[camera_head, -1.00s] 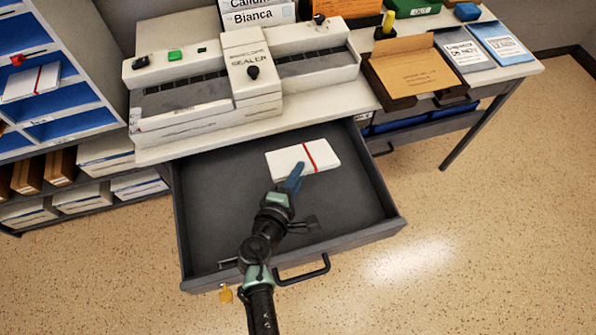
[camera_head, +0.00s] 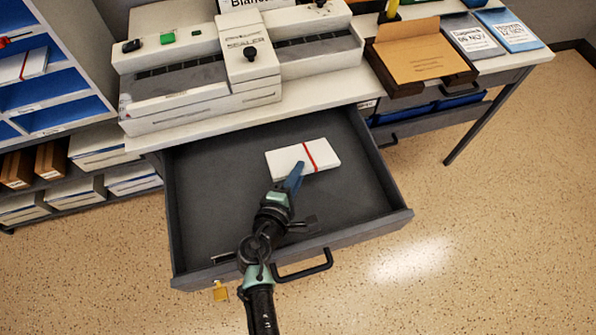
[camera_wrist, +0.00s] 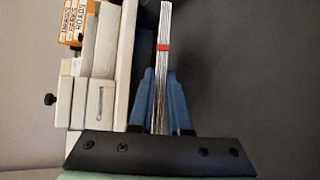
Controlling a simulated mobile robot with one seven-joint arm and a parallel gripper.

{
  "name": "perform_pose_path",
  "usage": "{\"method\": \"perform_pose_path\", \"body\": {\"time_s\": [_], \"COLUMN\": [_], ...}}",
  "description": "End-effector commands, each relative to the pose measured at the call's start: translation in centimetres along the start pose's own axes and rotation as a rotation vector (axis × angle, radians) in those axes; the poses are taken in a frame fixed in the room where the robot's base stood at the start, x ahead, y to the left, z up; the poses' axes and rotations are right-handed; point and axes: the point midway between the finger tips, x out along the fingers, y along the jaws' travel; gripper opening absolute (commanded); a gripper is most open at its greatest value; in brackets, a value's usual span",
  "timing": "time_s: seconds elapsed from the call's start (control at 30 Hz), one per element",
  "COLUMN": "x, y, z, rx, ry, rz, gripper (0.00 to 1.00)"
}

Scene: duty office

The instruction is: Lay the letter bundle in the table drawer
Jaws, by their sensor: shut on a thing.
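The letter bundle (camera_head: 285,160) is a stack of white envelopes with a red band. In the head view it is over the open table drawer (camera_head: 210,215), toward its back right. My gripper (camera_head: 293,178) is shut on the near edge of the bundle. In the wrist view the bundle (camera_wrist: 164,70) shows edge-on between the two blue fingers of my gripper (camera_wrist: 160,95). I cannot tell whether the bundle touches the drawer floor. The drawer is pulled out and otherwise looks mostly empty; my arm hides part of its front.
The envelope sealer (camera_head: 250,65) stands on the table above the drawer. A brown tray with an envelope (camera_head: 420,58) is to its right. A shelf unit (camera_head: 50,75) stands at left. A yellow padlock or tag (camera_head: 221,291) hangs at the drawer front. Floor at right is clear.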

Motion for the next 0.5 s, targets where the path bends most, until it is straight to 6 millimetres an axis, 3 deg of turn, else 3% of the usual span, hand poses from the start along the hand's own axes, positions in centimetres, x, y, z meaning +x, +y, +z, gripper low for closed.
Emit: {"method": "perform_pose_path", "body": {"time_s": [0.07,0.1,0.27,0.5], "x": [0.01,0.01,0.01,0.01], "y": [0.03,0.03,0.02,0.02], "z": [0.00,0.00,0.00,0.00], "rx": [0.000,0.000,0.000,0.000], "ry": [0.000,0.000,0.000,0.000], "rz": [0.000,0.000,0.000,0.000], "gripper": [0.00,0.19,0.48,0.50]}}
